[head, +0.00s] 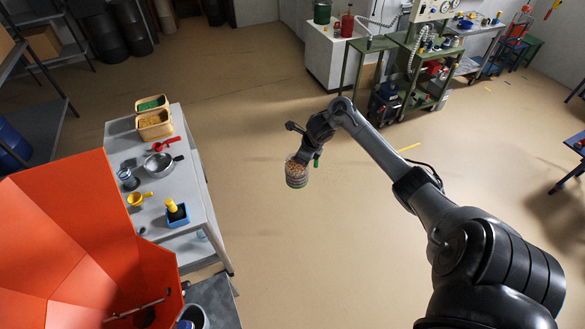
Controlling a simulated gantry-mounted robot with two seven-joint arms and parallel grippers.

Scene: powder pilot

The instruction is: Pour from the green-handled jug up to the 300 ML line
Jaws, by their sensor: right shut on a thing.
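My right gripper (309,158) is shut on the green-handled jug (297,178), at the end of my arm coming in from the right. The jug is clear and holds brown grains; green shows at its lower part and at the handle (317,160). It hangs over open floor, to the right of the grey table, roughly upright as far as I can tell. No 300 ML line can be read at this size. My left gripper is not in view.
The grey table (193,180) holds a metal pan (158,163), red scoop (167,144), yellow scoop (139,198), small jar (128,179), blue tray (177,219) and two bins (154,126). A large orange hopper (75,230) fills the lower left. Workbenches stand at the back right.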

